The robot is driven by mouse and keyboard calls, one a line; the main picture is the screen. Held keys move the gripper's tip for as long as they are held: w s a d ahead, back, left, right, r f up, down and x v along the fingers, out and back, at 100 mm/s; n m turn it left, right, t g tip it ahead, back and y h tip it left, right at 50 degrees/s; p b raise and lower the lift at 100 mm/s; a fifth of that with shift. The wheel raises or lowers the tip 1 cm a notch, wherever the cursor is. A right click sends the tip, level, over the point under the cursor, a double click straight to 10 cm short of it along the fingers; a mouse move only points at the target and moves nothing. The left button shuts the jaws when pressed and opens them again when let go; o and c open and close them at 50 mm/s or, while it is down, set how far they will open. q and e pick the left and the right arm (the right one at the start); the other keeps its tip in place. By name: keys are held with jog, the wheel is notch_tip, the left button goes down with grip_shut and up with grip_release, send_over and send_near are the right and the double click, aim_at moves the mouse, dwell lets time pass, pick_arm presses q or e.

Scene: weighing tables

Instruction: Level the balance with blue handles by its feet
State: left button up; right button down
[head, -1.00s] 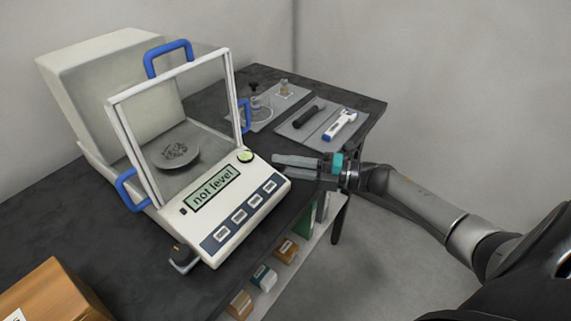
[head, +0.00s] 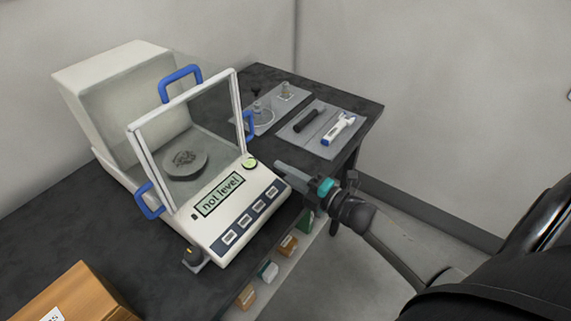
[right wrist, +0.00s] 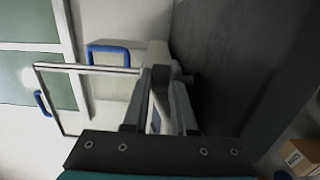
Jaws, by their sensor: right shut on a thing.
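The balance with blue handles (head: 215,238) stands on the dark table, its display (head: 220,194) reading "not level". A round green bubble level (head: 250,163) sits at its front right corner. My right gripper (head: 283,170) is at the balance's right front side, shut on what appears to be the right foot, which the fingers hide. In the right wrist view the gripper (right wrist: 168,80) reaches to the balance's body, with a blue handle (right wrist: 108,50) beyond. My left gripper is not in view.
Grey mats (head: 290,137) at the table's far right hold a black tool (head: 310,118), a white and blue tool (head: 339,128) and small glassware. A cardboard box (head: 80,295) is at the front left. A shelf below holds small boxes (head: 268,270).

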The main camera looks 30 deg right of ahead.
jog(key=shift+m+h+p, duration=0.35)
jog(key=shift+m+h, duration=0.25)
jog(key=shift+h, duration=0.3)
jog(key=c, duration=0.7)
grip_release()
jog(key=shift+s, duration=0.1)
jog(key=v, duration=1.5)
jog(key=shift+s+a+f, duration=0.1)
jog(key=shift+a+f, duration=0.05)
jog(key=shift+f, duration=0.1)
